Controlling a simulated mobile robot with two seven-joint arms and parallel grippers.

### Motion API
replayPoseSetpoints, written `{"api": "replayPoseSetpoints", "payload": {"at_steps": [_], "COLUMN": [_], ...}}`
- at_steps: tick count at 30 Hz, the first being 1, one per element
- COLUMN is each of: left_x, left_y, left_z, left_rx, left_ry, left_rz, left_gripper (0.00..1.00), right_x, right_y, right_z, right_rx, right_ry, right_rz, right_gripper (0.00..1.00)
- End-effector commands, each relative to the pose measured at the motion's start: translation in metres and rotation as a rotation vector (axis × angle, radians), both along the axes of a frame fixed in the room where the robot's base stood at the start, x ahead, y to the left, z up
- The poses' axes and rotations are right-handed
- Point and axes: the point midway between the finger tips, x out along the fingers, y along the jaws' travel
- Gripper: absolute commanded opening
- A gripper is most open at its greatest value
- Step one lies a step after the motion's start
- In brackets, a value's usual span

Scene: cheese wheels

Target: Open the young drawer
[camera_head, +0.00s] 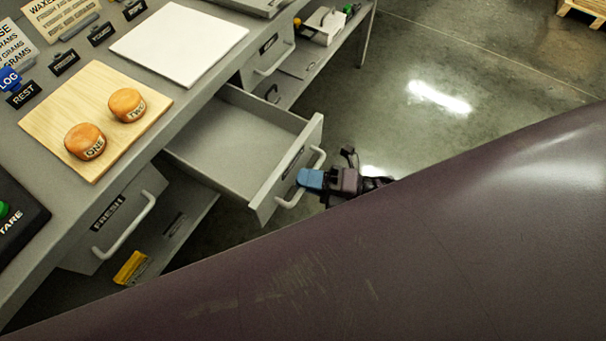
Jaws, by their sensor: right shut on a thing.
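The middle drawer (225,140) under the bench is pulled well out and its inside looks empty. Its front carries a dark label too small to read, so I cannot confirm it says young. My right gripper (306,180), with blue fingertips, is at the drawer's handle (320,160) and shut on it. My left gripper is not in view.
A shut drawer labelled FRESH (120,215) is at the left, another shut drawer (268,55) beyond. On the bench (150,175), a wooden board (62,105) holds cheese wheels ONE (85,141) and TWO (127,105). My large dark body part covers the lower right.

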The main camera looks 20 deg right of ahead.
Motion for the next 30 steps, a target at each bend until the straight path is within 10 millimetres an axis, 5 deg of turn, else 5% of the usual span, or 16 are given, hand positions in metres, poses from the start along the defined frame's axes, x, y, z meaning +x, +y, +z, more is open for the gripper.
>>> {"api": "replayPoseSetpoints", "payload": {"at_steps": [4, 5, 6, 17, 30], "left_x": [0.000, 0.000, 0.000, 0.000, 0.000], "left_y": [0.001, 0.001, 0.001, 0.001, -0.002], "left_z": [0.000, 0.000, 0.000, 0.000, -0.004], "left_rx": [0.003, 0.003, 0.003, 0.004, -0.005], "left_ry": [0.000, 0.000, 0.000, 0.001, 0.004], "left_rz": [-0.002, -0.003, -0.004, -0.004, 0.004], "left_gripper": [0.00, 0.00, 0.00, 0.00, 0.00], "right_x": [0.001, 0.001, 0.001, -0.002, -0.038], "right_y": [-0.001, -0.001, -0.001, -0.004, -0.064], "right_z": [0.000, 0.000, 0.000, -0.001, -0.015], "right_rx": [-0.001, -0.001, -0.001, -0.002, -0.003], "right_ry": [0.000, 0.000, 0.000, 0.001, 0.005], "right_rz": [-0.002, -0.002, -0.001, -0.001, -0.002], "right_gripper": [0.00, 0.17, 0.22, 0.22, 0.22]}}
